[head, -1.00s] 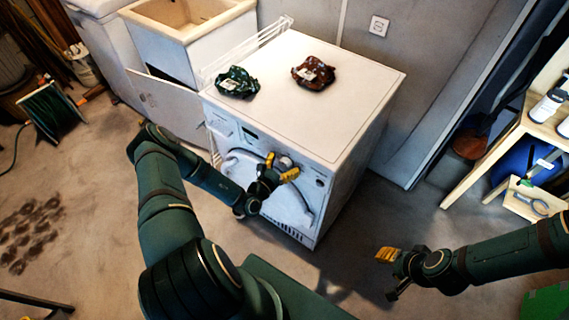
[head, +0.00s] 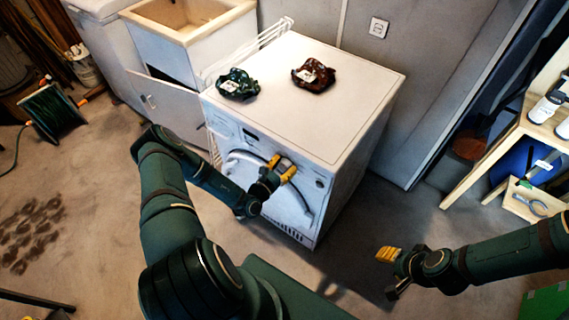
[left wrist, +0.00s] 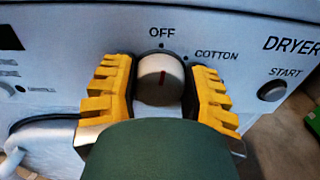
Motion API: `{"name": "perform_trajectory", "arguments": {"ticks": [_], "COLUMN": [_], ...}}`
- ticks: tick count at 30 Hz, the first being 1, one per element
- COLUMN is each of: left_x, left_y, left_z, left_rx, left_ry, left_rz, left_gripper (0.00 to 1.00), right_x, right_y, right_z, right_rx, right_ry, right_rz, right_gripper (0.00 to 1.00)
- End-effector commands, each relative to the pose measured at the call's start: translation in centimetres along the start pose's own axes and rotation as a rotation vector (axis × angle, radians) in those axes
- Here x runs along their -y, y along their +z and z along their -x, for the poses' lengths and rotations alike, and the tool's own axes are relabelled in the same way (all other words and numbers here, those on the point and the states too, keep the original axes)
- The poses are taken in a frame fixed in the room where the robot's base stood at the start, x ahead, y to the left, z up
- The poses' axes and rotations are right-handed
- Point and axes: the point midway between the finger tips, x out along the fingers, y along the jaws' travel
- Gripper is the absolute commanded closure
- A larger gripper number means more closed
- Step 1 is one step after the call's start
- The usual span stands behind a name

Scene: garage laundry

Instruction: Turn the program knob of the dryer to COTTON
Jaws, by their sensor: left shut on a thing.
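The white dryer (head: 345,115) stands in the middle of the head view, its control panel facing me. In the left wrist view its program knob (left wrist: 160,82) is round and pale, with a red mark pointing straight up at the OFF label (left wrist: 162,32). The COTTON label (left wrist: 216,54) is up and to the right of the knob. My left gripper (head: 282,168) is at the panel, its yellow fingers on both sides of the knob and shut on it. My right gripper (head: 390,258) hangs over the floor at the right, away from the dryer; its opening is unclear.
The START button (left wrist: 272,90) is right of the knob. A sink (head: 185,30) stands behind left, a wooden bench (head: 500,150) at right. The floor before the dryer is clear.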

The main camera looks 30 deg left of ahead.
Motion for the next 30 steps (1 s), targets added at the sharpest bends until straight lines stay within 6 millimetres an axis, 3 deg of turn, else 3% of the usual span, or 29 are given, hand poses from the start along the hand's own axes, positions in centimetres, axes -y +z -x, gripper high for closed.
{"name": "perform_trajectory", "arguments": {"ticks": [15, 30], "left_x": [0.2, 0.3], "left_y": [0.3, 0.1], "left_z": [-0.1, -0.2], "left_rx": [0.002, 0.004], "left_ry": [-0.001, 0.001], "left_rz": [-0.436, -0.731], "left_gripper": [0.88, 0.88], "right_x": [1.3, 1.8], "right_y": [-0.5, -0.7], "right_z": [4.0, 5.7], "right_rx": [0.0, 0.001], "right_ry": [-0.008, -0.011], "right_rz": [0.001, 0.0], "right_gripper": [0.58, 0.58]}}
